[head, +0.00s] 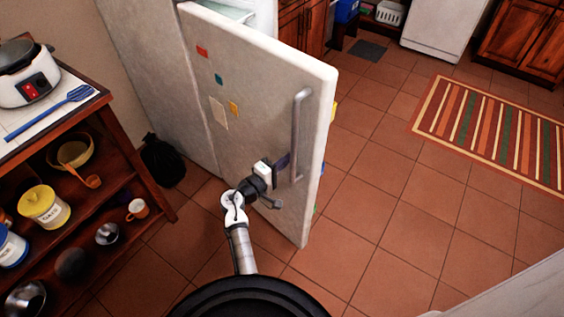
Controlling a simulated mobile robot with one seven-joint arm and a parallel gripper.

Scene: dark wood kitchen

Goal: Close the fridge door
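The white fridge door (250,100) stands open, its outer face toward me and its free edge to the right. The fridge body (150,60) is behind it at the left, and a bit of the pale interior (238,12) shows over the door's top. A vertical grey handle (299,135) is near the door's free edge. My gripper (284,161) is in front of the door's outer face, just left of the handle's lower half. I cannot tell whether it touches the door, and its fingers are too small and dark to read as open or shut.
A wooden shelf (100,105) with a rice cooker (28,75), bowls and canisters stands close on the left. A black bag (162,160) lies beside the fridge. The tiled floor (400,210) right of the door is clear up to a striped rug (495,135).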

